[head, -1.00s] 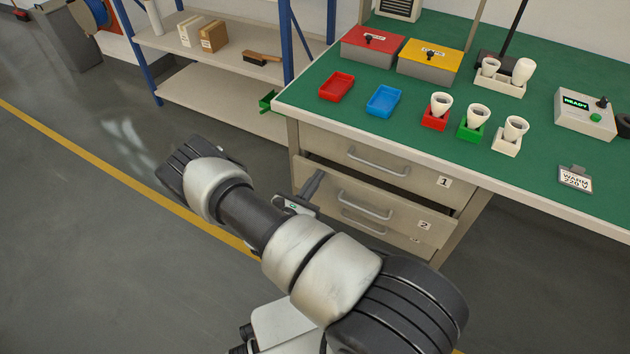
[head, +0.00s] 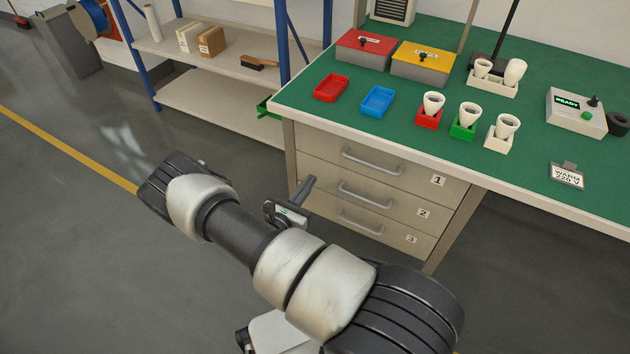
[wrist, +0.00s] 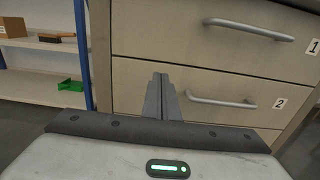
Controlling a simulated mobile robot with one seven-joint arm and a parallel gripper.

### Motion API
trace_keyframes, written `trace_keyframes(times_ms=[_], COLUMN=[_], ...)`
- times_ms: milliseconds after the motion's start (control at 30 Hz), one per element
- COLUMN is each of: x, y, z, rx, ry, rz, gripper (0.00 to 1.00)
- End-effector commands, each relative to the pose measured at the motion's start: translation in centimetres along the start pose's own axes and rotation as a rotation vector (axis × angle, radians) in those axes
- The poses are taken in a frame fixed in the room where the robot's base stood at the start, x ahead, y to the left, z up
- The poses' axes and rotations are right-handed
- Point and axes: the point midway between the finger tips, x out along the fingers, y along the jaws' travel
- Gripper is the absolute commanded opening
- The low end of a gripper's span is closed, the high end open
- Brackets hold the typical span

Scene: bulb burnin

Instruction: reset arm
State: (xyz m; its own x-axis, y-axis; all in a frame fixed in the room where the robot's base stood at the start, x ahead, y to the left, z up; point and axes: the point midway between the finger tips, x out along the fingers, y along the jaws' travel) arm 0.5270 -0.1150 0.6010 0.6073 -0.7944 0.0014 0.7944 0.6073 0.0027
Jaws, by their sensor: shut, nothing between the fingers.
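My gripper (head: 307,186) is in front of the bench drawers in the head view, apart from them as far as I can tell. In the wrist view its two fingers (wrist: 161,92) are together and empty, pointing at the drawer fronts. Drawer 1 (head: 400,173), drawer 2 (head: 395,206) and drawer 3 (head: 385,232) are all shut flush. The wrist view shows the drawer 1 handle (wrist: 241,29) and the drawer 2 handle (wrist: 221,102). My arm stretches across the lower middle of the head view.
The green bench top (head: 400,140) holds a red tray (head: 331,88), a blue tray (head: 378,101), several bulbs in holders, lidded boxes and a READY tester (head: 576,112). A shelf rack (head: 200,95) stands left of the bench.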

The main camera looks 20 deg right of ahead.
Motion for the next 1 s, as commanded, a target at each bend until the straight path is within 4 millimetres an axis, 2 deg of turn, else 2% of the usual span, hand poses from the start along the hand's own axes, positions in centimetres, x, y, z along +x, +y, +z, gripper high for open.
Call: trace_keyframes(times_ms=[33,200,400,567,800,867,967,1000], x=[-1.5,-5.3,-8.3,-9.3,-9.3,-9.2,-8.7,-8.5], y=[0.1,0.0,-0.1,-0.1,-0.1,0.0,-0.2,-0.4], z=[0.3,0.2,0.1,0.1,0.3,1.1,3.8,5.3], rx=[-0.004,-0.002,-0.002,-0.002,0.005,0.024,0.095,0.137], ry=[0.003,0.002,0.001,0.001,0.002,0.006,0.025,0.039], rz=[0.006,0.004,0.003,0.001,-0.007,-0.031,-0.124,-0.178], gripper=[0.00,0.00,0.00,0.00,0.00,0.00,0.00,0.00])
